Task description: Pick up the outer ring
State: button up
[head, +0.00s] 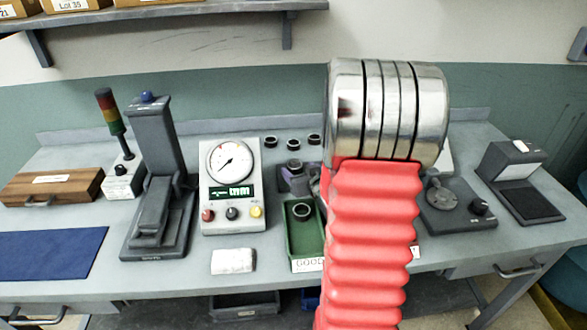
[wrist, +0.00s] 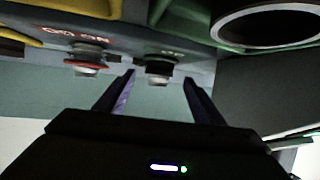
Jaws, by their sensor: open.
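Several dark rings show in the head view; I cannot tell for sure which is the outer ring. One ring (head: 302,210) lies in the green tray (head: 291,246). Another ring (head: 294,168) is on the small purple-grey fixture (head: 290,187). Three more, including one ring (head: 270,142), lie in a row at the back of the bench.
A dial gauge box (head: 230,215) with buttons stands left of the green tray. A grey press (head: 155,215) is further left, and a white block (head: 233,261) lies at the front. Right of my arm is a grey device (head: 455,210). A red knob (wrist: 88,60) shows near the left finger.

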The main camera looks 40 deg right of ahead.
aim_at(296, 167)
jog(key=shift+x, duration=2.15)
jog(key=shift+c, duration=0.2)
jog(key=c, duration=1.3)
jog(key=shift+o, duration=0.2)
jog(key=shift+r, duration=0.1)
notch_tip(296, 167, up, 10)
jog(key=shift+f, duration=0.1)
jog(key=shift+d, duration=0.1)
